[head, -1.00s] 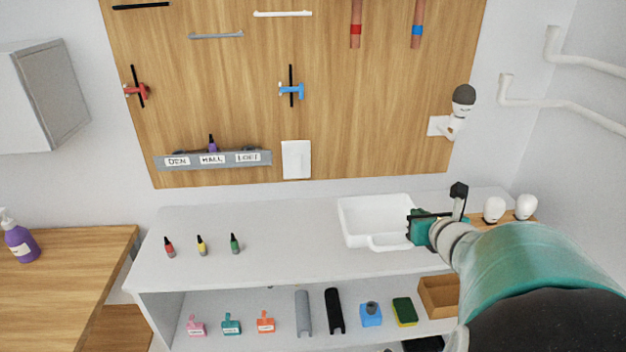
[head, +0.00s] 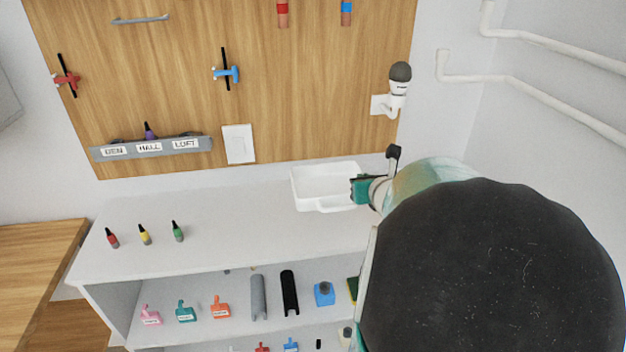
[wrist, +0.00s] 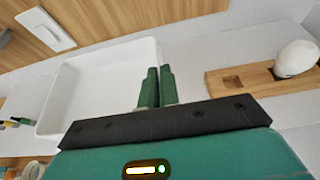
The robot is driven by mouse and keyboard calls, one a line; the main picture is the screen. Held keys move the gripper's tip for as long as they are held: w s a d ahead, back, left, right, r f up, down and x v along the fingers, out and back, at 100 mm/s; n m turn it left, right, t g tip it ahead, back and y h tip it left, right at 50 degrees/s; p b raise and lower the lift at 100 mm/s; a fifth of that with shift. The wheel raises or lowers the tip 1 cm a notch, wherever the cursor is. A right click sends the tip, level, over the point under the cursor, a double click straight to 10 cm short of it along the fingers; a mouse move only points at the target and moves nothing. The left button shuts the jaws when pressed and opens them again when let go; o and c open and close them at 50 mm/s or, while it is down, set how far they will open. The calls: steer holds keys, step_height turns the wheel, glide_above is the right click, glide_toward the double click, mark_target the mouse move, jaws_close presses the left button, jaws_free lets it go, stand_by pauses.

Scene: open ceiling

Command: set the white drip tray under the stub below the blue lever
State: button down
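The white drip tray (head: 312,203) is at the back of the white counter and appears raised a little above it. My gripper (head: 362,188) is at its right side. In the wrist view the green fingers (wrist: 156,86) are close together on the right rim of the tray (wrist: 85,85). The exact contact is partly hidden. A blue tap-like lever (head: 226,74) with a black bar is on the wooden board, up and left of the tray. A copper pipe stub with a blue band (head: 346,12) shows at the top edge.
Red, yellow and green small bottles (head: 144,235) stand on the counter's left. A white wall plate (head: 238,145) and a labelled grey rack (head: 150,148) are on the board. A wooden holder with a white bulb (wrist: 290,62) is right of my gripper. The middle counter is clear.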

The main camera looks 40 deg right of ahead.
steer(key=w+d+f, duration=0.2)
steer(key=d+f, duration=0.1)
steer(key=w+d+f, duration=0.2)
steer(key=d, duration=0.2)
steer(key=w+d+f, duration=0.2)
steer(key=d+f, duration=0.1)
steer(key=shift+w+d+f, duration=0.15)
steer(key=shift+d+f, duration=0.15)
steer(key=shift+w+d+f, duration=0.2)
steer(key=shift+d+f, duration=0.1)
steer(key=shift+f, duration=0.1)
steer(key=shift+w+d+f, duration=0.1)
steer(key=shift+f, duration=1.6)
steer(key=shift+f, duration=0.1)
steer(key=c, duration=1.6)
jaws_free()
steer(key=shift+c, duration=0.2)
